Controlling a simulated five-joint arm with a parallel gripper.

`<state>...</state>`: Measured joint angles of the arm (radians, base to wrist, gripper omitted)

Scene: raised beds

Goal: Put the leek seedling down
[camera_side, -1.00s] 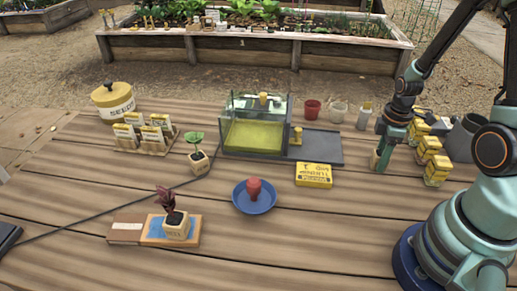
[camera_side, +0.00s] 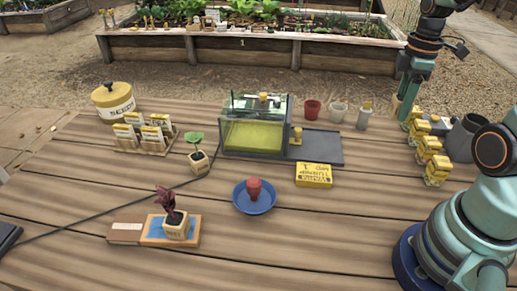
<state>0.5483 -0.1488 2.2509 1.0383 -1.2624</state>
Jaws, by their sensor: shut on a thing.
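My gripper (camera_side: 404,106) is at the right, above the back right part of the table. It is shut on a small pale beige block (camera_side: 395,106), mostly hidden by the fingers. I cannot make out leaves on it, so I cannot tell whether it is the leek seedling. A green-leaved seedling (camera_side: 195,139) stands upright in a beige block left of centre. A dark red seedling (camera_side: 168,200) stands in another beige block on a blue and wooden board (camera_side: 154,232) at the front left.
A clear-walled box (camera_side: 254,135) with yellow-green inside stands beside a dark tray (camera_side: 322,150). Small cups (camera_side: 338,112) stand behind it. A yellow box (camera_side: 314,175) and blue dish (camera_side: 254,203) lie in front. Yellow packets (camera_side: 430,155) stand near my arm. The front middle is clear.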

